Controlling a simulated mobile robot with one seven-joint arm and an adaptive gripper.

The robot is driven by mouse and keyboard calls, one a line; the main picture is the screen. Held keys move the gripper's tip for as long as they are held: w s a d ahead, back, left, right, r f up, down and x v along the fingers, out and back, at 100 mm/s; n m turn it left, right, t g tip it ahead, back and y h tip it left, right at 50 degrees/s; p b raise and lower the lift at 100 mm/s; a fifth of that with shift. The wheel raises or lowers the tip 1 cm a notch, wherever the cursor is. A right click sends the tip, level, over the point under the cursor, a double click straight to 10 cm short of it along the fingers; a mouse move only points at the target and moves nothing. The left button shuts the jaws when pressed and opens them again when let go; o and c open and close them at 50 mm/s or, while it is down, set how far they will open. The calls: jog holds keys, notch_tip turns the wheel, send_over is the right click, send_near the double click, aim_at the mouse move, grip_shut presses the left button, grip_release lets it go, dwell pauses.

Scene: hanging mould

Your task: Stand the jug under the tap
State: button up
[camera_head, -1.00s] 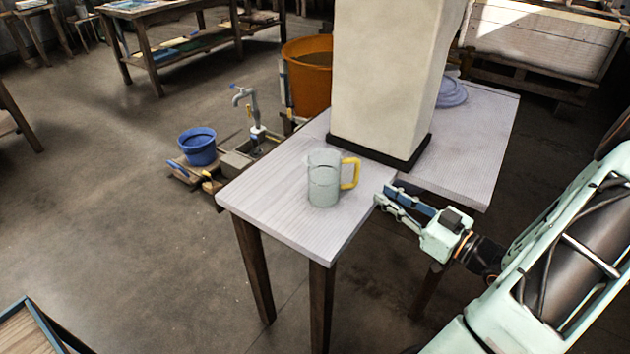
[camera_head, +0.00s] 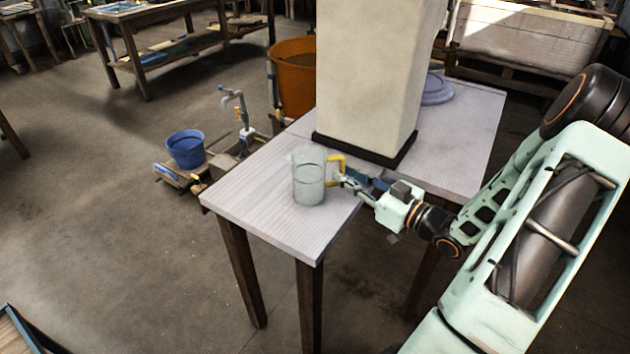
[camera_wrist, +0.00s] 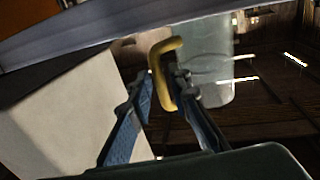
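The clear jug (camera_head: 308,182) with a yellow handle stands upright on the pale table, its handle facing right toward my gripper. My gripper (camera_head: 346,183) is at the handle, its fingers apart. In the wrist view, my gripper (camera_wrist: 163,86) has the yellow handle (camera_wrist: 164,62) between its two fingers, close to the right finger, with a gap on the left. The jug body (camera_wrist: 208,62) is beyond the right finger. The grey tap (camera_head: 236,98) stands on a low stand behind the table's left side, with a grey basin below it.
The white pillar block (camera_head: 365,70) stands on the table (camera_head: 255,190) just behind the jug. A blue bucket (camera_head: 186,149) sits left of the tap, and an orange tub (camera_head: 295,80) is behind. A blue plate-like disc (camera_head: 437,90) lies right of the pillar. The table's front left is bare.

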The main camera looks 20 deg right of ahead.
jog(key=shift+x, duration=0.95)
jog(key=shift+c, duration=0.3)
grip_shut()
jog(key=shift+r, duration=0.1)
